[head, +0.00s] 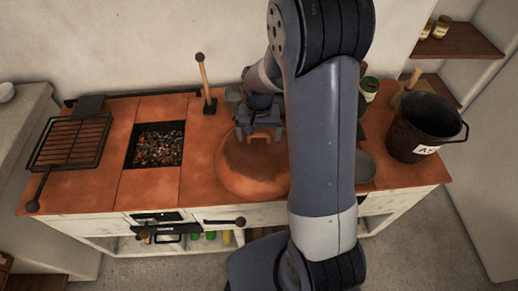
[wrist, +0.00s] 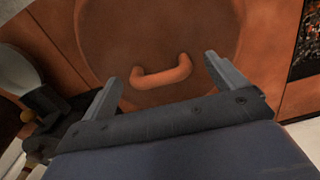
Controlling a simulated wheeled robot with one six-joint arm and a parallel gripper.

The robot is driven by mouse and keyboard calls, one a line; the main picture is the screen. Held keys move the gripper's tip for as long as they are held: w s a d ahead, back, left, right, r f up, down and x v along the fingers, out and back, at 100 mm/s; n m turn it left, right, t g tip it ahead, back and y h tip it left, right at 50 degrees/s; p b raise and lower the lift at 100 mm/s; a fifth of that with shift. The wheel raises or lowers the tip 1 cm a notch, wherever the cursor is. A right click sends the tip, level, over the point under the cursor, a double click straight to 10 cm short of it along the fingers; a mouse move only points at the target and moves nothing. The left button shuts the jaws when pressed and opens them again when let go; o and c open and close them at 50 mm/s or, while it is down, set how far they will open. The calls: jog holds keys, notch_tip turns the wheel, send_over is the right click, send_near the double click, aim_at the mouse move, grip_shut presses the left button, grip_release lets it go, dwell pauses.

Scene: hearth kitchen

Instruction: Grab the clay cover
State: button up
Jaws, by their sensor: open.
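The clay cover (head: 243,168) is a round, domed terracotta piece on the orange counter, right of the ember pit. In the wrist view the cover (wrist: 115,45) fills the upper middle, and its looped clay handle (wrist: 162,77) shows between my finger tips. My gripper (head: 262,136) is over the cover, with its fingers pointing down. In the wrist view my gripper (wrist: 162,75) is open, one finger on each side of the handle, with nothing held. I cannot tell whether the fingers touch the cover. My arm hides the cover's right side in the head view.
Left of the cover are the ember pit (head: 156,145) and a black grill rack (head: 70,142). A wooden-handled tool (head: 205,82) stands upright behind. A dark bucket (head: 421,127) stands at the right end, near a lidded jar (head: 369,88).

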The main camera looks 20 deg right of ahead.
jog(key=shift+f, duration=0.25)
jog(key=shift+c, duration=0.5)
jog(key=shift+r, duration=0.1)
grip_shut()
dwell(0.3)
